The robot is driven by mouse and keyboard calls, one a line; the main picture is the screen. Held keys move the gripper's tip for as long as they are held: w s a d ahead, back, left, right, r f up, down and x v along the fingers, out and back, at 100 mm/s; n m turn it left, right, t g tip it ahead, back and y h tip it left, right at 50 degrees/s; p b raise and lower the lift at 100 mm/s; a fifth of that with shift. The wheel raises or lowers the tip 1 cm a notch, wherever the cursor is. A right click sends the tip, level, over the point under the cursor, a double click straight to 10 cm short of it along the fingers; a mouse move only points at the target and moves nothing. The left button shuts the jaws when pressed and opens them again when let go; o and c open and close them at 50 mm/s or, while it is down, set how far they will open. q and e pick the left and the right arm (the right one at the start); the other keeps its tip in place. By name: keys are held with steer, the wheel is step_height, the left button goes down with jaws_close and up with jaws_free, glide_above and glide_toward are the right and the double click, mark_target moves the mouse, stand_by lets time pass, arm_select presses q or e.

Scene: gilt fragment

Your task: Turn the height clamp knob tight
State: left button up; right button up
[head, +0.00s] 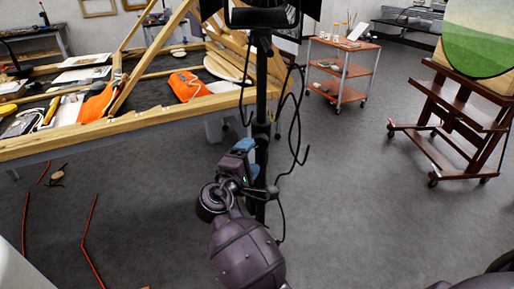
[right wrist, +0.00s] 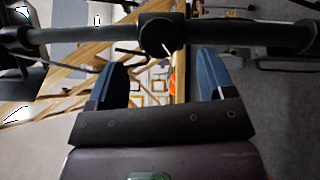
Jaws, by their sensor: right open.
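A black light stand (head: 262,100) rises in the middle of the head view. Its pole crosses the top of the right wrist view, with a round dark clamp part (right wrist: 160,36) at its middle. This looks like the height clamp; I cannot clearly tell its knob from the collar. My right gripper (head: 245,147) is beside the pole in the head view. In the right wrist view the gripper (right wrist: 161,72) has its blue fingers apart, with the round part just beyond and between their tips. The gap looks empty; I cannot tell contact. My left gripper is out of view.
A worktable with a wooden frame (head: 150,119) and orange items fills the left. Black cables (head: 301,125) hang by the pole. A red trolley (head: 341,66) and an easel (head: 460,115) stand at right. Red cords (head: 88,232) lie on the floor; the right-hand floor is clear.

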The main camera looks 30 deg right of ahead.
steer(key=shift+v, duration=1.8)
steer(key=w+a+f+m+t+y, duration=0.2)
steer(key=w+a+t+y, duration=0.2)
steer(key=y, duration=0.3)
steer(key=s+f+m+t+y, duration=0.1)
steer(key=s+f+m+y, duration=0.1)
steer(key=s+f+y, duration=0.35)
steer(key=s+d+f+m+g+y+p, duration=0.1)
steer(key=s+d+f, duration=0.1)
steer(key=s+f, duration=0.3)
steer(key=s+d+f+m+g+p, duration=0.1)
steer(key=s+d+f, duration=0.2)
steer(key=s, duration=1)
steer(key=s+d+f+m+g+y+p, duration=0.1)
steer(key=s+d+f+g, duration=0.1)
steer(key=s+f, duration=0.4)
steer(key=s, duration=0.4)
steer(key=shift+f+m+y, duration=0.3)
steer(key=shift+f+y, duration=0.05)
steer(key=shift+d, duration=0.15)
